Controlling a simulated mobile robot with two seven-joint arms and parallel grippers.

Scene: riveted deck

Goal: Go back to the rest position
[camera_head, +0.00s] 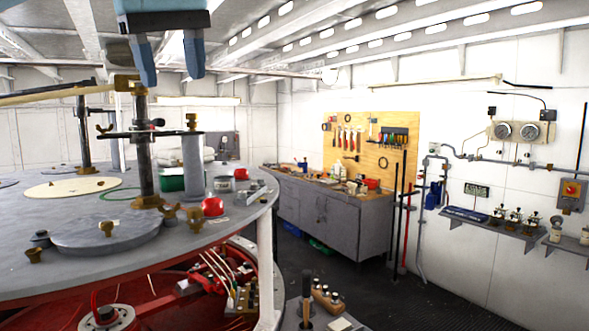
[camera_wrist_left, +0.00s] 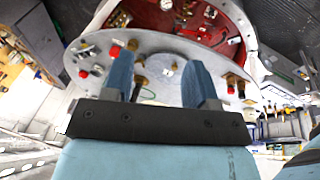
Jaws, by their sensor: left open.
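My left gripper (camera_head: 170,78) hangs at the top left of the head view, its two blue fingers pointing down and spread apart. Nothing is between them. It appears above the round grey deck plate (camera_head: 60,260) and its fittings, touching none of them that I can see. In the left wrist view the same gripper (camera_wrist_left: 158,62) shows its blue fingers apart and empty, with the round plate beyond. My right gripper is in neither view.
A dark post with brass fittings (camera_head: 146,170) stands on the plate, with a grey cylinder (camera_head: 194,165) and a red knob (camera_head: 212,206) nearby. A grey workbench (camera_head: 330,215) stands against the far wall. Dark floor (camera_head: 425,290) lies open at the right.

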